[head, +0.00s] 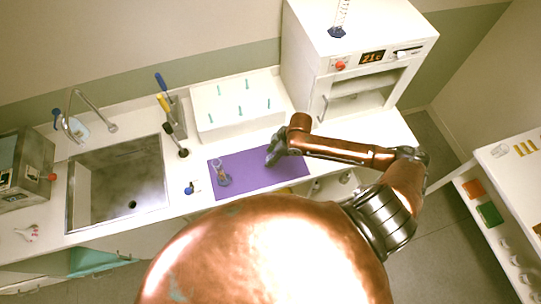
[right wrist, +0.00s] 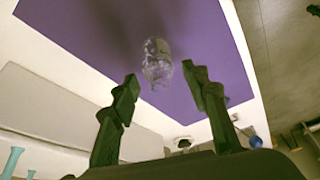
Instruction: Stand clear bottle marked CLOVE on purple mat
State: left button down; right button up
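A small clear bottle (head: 223,177) stands on the left part of the purple mat (head: 262,175). Its label is too small to read. My right gripper (head: 271,159) is low over the mat, to the right of the bottle and apart from it. In the right wrist view my right gripper (right wrist: 160,78) has its fingers spread. The clear bottle (right wrist: 157,62) shows in line with the gap between them, with the purple mat (right wrist: 215,65) behind. The fingers do not grip it. My left gripper is not in view.
A white rack (head: 238,122) with several teal pieces stands behind the mat. The sink (head: 117,185) lies further left, and a white oven-like unit (head: 352,62) stands at the back right.

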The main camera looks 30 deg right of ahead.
jog(key=v, duration=1.2)
jog(key=shift+r, duration=0.1)
